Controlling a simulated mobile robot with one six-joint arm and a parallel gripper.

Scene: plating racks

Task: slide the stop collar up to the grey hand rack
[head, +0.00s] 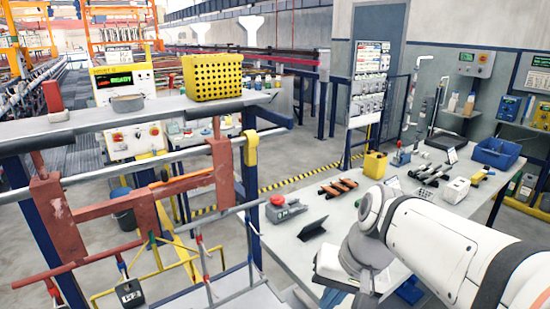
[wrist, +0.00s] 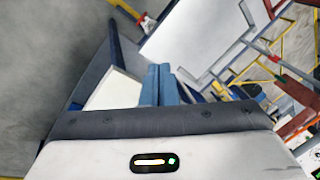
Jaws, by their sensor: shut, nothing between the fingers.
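My gripper (wrist: 159,70) shows at the bottom middle of the wrist view. Its two blue fingers are shut together with nothing between them. It is not clearly visible in the head view. A yellow clamp-like piece (head: 251,148) sits on the rail near the blue post at centre left; I cannot tell whether it is the stop collar. A thin grey bar (head: 222,217) with hanging hooks runs below it and may belong to the grey hand rack, but I cannot tell. My gripper appears apart from both.
A red frame (head: 135,205) and a yellow wire frame (head: 150,268) hang at the left. A yellow basket (head: 212,77) stands on the upper grey shelf. The grey workbench (head: 330,205) holds a red-topped box (head: 280,209), tools and a blue bin (head: 497,153).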

